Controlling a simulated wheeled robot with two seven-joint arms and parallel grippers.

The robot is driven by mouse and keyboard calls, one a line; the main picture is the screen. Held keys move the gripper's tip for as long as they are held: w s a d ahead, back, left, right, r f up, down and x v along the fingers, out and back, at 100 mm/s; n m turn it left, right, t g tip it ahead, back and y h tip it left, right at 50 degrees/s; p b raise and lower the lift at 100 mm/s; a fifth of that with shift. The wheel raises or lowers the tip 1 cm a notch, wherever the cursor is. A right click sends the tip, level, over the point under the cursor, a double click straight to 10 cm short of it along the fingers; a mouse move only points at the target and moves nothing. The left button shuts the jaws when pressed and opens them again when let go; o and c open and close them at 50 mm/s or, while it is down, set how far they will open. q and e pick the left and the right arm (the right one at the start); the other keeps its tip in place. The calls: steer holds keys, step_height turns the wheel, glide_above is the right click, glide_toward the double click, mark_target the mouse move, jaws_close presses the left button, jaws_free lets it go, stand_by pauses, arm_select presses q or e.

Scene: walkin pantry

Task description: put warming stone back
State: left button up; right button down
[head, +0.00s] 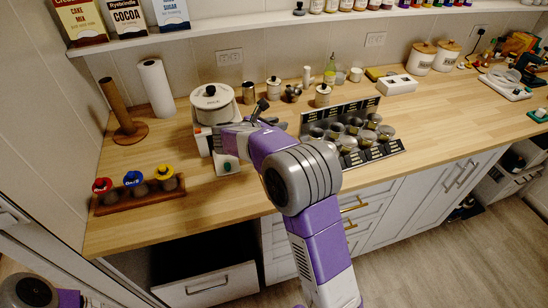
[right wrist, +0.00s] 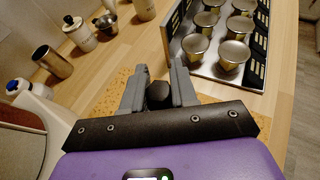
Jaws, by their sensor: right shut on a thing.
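My right gripper (right wrist: 160,76) is shut on a small black block (right wrist: 158,96), which sits between its two grey fingers. I cannot tell for sure whether this block is the warming stone. The gripper points away from me over a tan speckled mat (right wrist: 107,98) on the counter; I cannot tell whether the block touches the mat. In the head view the right gripper (head: 259,108) is just right of a white lidded appliance (head: 213,98), and my arm hides part of the area. My left gripper is out of view.
A metal rack with several lidded tins (head: 347,130) stands close on the right. A steel cup (right wrist: 52,62) and a white jar (right wrist: 79,34) stand behind. A paper roll (head: 156,88) and a wooden stand with coloured knobs (head: 138,193) are left. The front counter is mostly clear.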

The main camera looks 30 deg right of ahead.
steer(key=shift+w+d+r, duration=0.1)
steer(key=shift+w+d, duration=0.05)
steer(key=shift+d, duration=0.1)
steer(key=shift+f+g, duration=0.2)
steer(key=shift+g, duration=0.2)
step_height(320, 180, down, 10)
steer(key=b, duration=0.3)
steer(key=shift+r+b, duration=0.15)
steer(key=shift+b, duration=0.2)
steer(key=shift+r+m, duration=0.1)
steer(key=shift+m, duration=0.2)
steer(key=c, duration=1.3)
jaws_free()
steer(key=shift+f, duration=0.2)
steer(key=shift+c, duration=0.2)
steer(key=o, duration=0.5)
steer(key=shift+c, duration=0.2)
